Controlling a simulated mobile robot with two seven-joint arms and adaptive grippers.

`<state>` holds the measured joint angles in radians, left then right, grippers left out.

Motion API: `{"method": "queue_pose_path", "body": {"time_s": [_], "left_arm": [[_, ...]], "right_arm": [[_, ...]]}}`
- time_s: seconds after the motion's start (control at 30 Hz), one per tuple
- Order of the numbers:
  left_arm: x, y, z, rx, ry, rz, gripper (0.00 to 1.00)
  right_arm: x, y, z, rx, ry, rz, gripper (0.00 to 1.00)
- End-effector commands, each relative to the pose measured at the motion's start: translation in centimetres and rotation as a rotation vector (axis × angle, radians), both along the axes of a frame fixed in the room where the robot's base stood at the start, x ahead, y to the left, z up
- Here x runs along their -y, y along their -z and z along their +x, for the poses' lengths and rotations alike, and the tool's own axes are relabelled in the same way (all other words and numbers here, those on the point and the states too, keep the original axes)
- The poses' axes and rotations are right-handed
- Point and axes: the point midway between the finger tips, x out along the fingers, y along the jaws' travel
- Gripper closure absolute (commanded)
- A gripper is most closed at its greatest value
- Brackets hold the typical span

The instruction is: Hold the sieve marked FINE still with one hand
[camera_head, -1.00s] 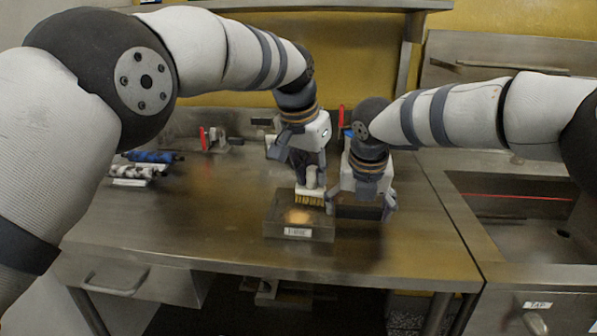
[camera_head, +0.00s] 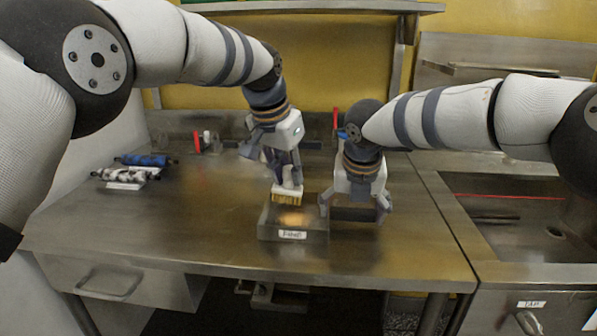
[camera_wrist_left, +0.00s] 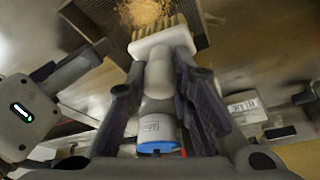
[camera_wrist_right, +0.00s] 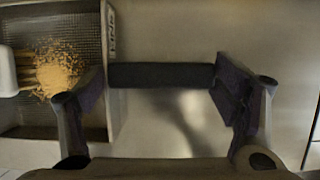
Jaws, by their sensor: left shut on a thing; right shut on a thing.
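The sieve (camera_head: 268,226) is a square grey metal frame on the table; its small front label is blurred but seems to read FINE. Its mesh (camera_wrist_right: 75,38) holds a heap of tan crumbs (camera_wrist_right: 58,70). My left gripper (camera_wrist_left: 160,95) is shut on the white handle of a brush (camera_wrist_left: 160,48) with a blue end cap. Its tan bristles (camera_head: 285,200) are down at the crumbs. My right gripper (camera_wrist_right: 165,85) is shut on a dark bar (camera_wrist_right: 160,75) at the sieve's right side, its left finger overlapping the sieve wall in the right wrist view.
Blue and black-and-white rolls (camera_head: 145,160) lie at the table's back left. Small items with red parts (camera_head: 205,140) stand along the back edge. A sink (camera_head: 520,210) is at the right. The table left of the sieve is clear.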

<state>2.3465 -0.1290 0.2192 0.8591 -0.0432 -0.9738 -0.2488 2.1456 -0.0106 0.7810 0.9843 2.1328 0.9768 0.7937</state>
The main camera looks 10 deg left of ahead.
Motion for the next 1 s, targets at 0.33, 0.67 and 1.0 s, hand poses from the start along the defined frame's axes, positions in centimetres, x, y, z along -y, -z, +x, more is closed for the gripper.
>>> {"method": "queue_pose_path", "body": {"time_s": [0.33,0.67,1.0], "left_arm": [[-2.5,-0.2,0.0,0.003,0.0,0.001,1.0],[-2.4,-2.7,0.1,0.005,0.0,0.001,1.0],[-2.4,-6.2,0.0,0.003,-0.001,0.001,1.0]], "right_arm": [[0.0,-0.1,0.0,0.001,0.001,-0.001,0.51],[0.1,-0.1,0.0,0.002,0.001,-0.001,0.51],[0.1,-0.1,0.0,0.001,0.001,-0.001,0.51]]}}
